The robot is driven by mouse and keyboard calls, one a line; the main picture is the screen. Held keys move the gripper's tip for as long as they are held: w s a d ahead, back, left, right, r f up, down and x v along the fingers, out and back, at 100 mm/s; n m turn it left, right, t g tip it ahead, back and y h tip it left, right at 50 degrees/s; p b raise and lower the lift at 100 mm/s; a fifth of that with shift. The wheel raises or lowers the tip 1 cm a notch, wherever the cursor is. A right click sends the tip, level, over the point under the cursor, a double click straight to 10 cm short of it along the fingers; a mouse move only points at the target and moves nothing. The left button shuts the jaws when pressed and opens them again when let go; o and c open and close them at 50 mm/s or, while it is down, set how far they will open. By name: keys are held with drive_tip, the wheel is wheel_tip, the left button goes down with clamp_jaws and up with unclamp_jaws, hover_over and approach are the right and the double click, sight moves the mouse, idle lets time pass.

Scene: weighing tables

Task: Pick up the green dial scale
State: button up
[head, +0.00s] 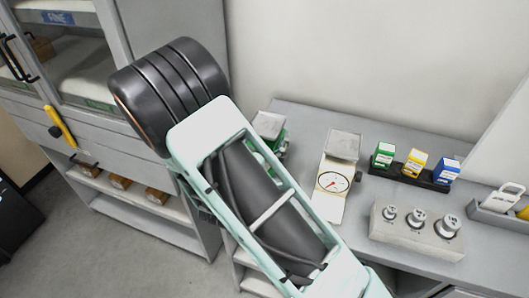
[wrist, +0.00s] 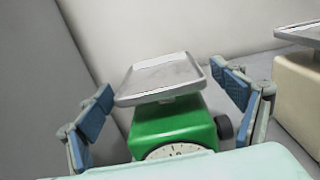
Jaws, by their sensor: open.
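The green dial scale (wrist: 172,122) stands upright in the wrist view, with a grey metal pan (wrist: 162,78) on top, a dark knob on its right side and part of a white dial at the bottom. My gripper (wrist: 172,105) is open, with one blue-padded finger on each side of the scale. Both fingers appear apart from it. The lower part of the scale is hidden by the pale edge of my own wrist.
A cream dial scale (head: 331,188) stands to the right on the grey table (head: 300,112). Farther right are a dark tray (head: 409,179) of small coloured boxes and a block (head: 400,232) with metal weights. A grey cabinet (head: 128,60) stands at left.

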drive_tip(key=shift+w+d, duration=0.2)
drive_tip(key=shift+w, duration=0.25)
